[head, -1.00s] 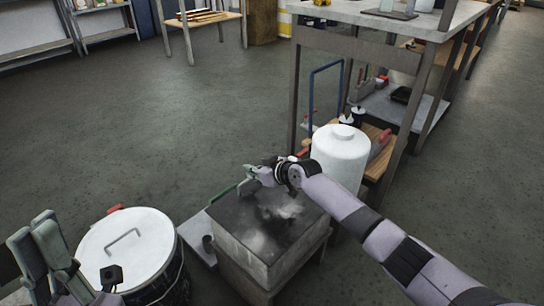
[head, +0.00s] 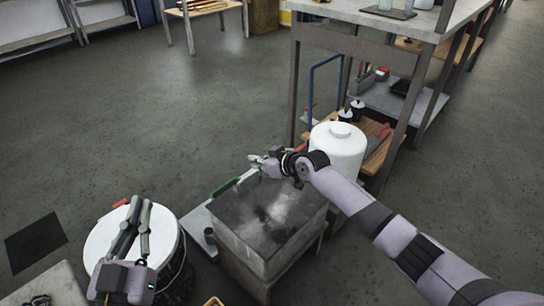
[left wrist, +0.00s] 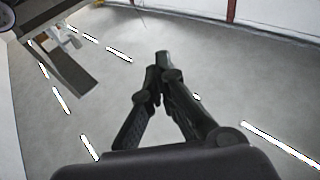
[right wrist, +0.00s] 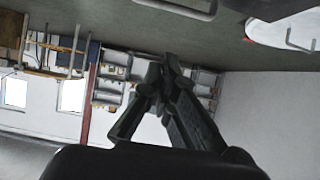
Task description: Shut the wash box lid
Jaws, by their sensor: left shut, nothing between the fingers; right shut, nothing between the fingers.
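The wash box (head: 240,255) is a grey square box in the middle of the head view. Its dark, smeared top (head: 265,212) looks like the lid lying flat on the rim, with no raised panel visible. My right gripper (head: 256,161) is shut and empty just past the box's far edge; I cannot tell whether it touches anything. My left gripper (head: 138,210) is shut and empty, in front of the white round drum lid (head: 105,240) left of the box. In the wrist views the left fingers (left wrist: 162,60) and right fingers (right wrist: 165,62) meet at their tips.
A white canister (head: 338,150) stands right behind the box, near a steel-legged workbench (head: 360,45). A green bar-like item (head: 225,187) lies at the box's left edge. Open floor (head: 170,110) spreads behind and left. A dark floor patch (head: 35,242) is at the left.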

